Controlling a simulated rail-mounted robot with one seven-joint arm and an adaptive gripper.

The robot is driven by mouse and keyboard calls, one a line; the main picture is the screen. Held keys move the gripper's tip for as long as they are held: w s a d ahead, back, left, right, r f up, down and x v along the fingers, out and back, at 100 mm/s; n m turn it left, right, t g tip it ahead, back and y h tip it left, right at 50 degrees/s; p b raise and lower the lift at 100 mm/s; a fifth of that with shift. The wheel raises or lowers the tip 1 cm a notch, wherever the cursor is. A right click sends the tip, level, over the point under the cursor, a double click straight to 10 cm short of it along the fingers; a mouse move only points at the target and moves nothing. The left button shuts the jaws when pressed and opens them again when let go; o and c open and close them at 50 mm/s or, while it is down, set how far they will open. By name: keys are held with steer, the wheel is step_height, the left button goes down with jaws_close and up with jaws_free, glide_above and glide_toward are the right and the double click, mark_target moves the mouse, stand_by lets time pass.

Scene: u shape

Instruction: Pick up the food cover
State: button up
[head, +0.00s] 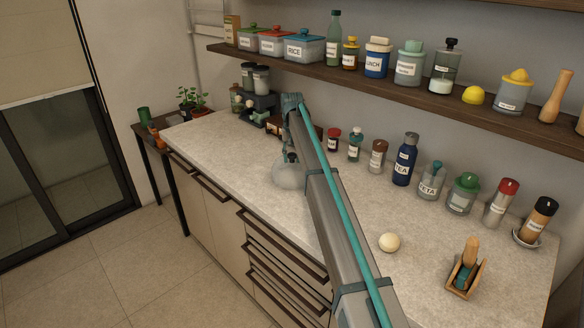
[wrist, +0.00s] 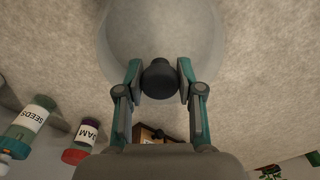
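The food cover (head: 289,176) is a pale, see-through dome on the counter, left of my arm in the head view. In the wrist view the dome (wrist: 160,28) fills the top middle, with a dark round knob (wrist: 160,78) on it. My gripper (wrist: 160,70) has one finger on each side of the knob. Both fingers are drawn in against its sides with no clear gap. In the head view my gripper (head: 291,155) is over the top of the cover, and its fingertips are hard to make out. The cover appears to rest on the counter.
Jars and bottles, including a blue tea bottle (head: 405,160), line the back of the counter (head: 240,170). A jam jar (wrist: 84,140) and a seeds jar (wrist: 32,122) are near in the wrist view. A shelf (head: 400,88) runs above. The front left counter is clear.

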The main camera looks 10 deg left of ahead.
jaws_close()
steer(key=shift+r, duration=0.15)
